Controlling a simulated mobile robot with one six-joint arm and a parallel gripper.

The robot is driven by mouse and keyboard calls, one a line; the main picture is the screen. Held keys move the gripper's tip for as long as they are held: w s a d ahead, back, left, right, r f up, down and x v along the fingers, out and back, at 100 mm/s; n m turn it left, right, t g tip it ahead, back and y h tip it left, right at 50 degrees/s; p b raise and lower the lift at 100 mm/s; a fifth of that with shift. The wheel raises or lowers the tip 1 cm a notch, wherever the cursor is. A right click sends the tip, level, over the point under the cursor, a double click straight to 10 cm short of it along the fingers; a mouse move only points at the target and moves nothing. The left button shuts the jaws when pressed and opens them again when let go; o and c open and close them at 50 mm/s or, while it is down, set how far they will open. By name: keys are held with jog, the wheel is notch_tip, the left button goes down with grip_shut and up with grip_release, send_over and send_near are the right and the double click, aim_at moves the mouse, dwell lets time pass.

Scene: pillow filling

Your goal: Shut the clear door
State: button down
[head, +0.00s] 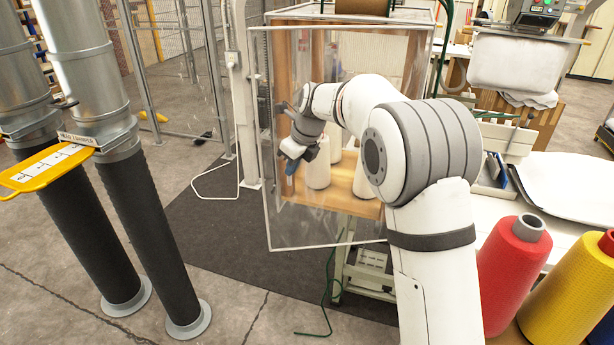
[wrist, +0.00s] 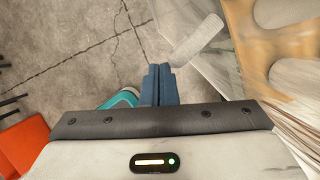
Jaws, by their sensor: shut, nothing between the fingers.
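The clear door (head: 268,205) is a thin see-through panel with pale edges on the front of a wood-lined cabinet (head: 283,50). Its free edge and lower edge stand out from the cabinet, so it looks ajar; the exact angle is hard to read. My gripper (head: 290,167) is in front of the cabinet, near the door's left side; I cannot tell whether it touches the panel. In the wrist view, the blue fingers of my gripper (wrist: 158,70) are together and empty. Clear material, apparently the door (wrist: 212,68), lies to their right.
Cream cones (head: 318,168) stand inside the cabinet. Red (head: 512,280) and yellow (head: 583,290) thread cones stand at the right front. Dark ducts (head: 150,220) rise at the left.

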jog(key=w+a+m, duration=0.1)
jog(key=w+a, duration=0.1)
jog(key=w, duration=0.9)
jog(key=shift+a+m+t, duration=0.3)
jog(key=shift+a, duration=0.05)
jog(key=shift+w, duration=0.1)
